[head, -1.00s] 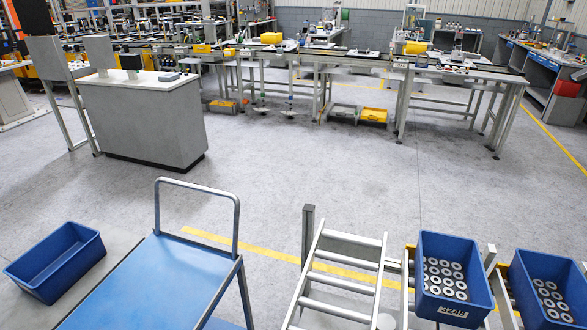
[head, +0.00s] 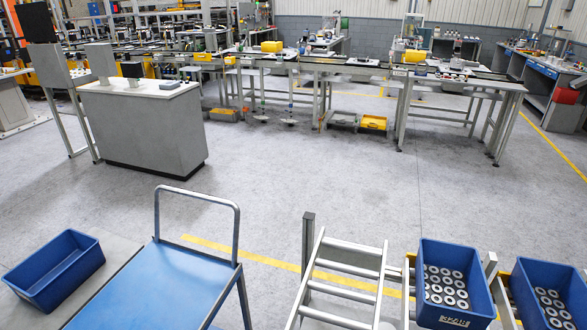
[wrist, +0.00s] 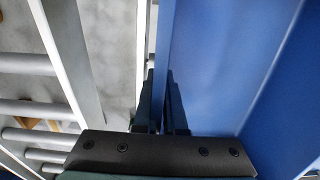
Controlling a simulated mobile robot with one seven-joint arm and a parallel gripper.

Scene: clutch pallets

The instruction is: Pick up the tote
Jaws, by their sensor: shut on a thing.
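In the wrist view, my gripper (wrist: 160,98) has its two dark fingers close together on either side of a blue tote's wall (wrist: 225,60). It is shut on that wall. The rest of this tote is outside the view, and its contents do not show. In the head view, one blue tote (head: 447,252) holding several grey ring-shaped parts stands on the rack at right. A second blue tote (head: 525,268) with similar parts stands to its right, cut by the frame edge. An empty blue tote (head: 62,288) lies at far left. My gripper is not visible in the head view.
A blue-topped cart (head: 160,290) with a metal handle stands at front left. A roller rack (head: 335,285) is right of it; rollers (wrist: 30,108) also show left of the gripper in the wrist view. A grey cabinet (head: 145,130) stands further back. The middle floor is open.

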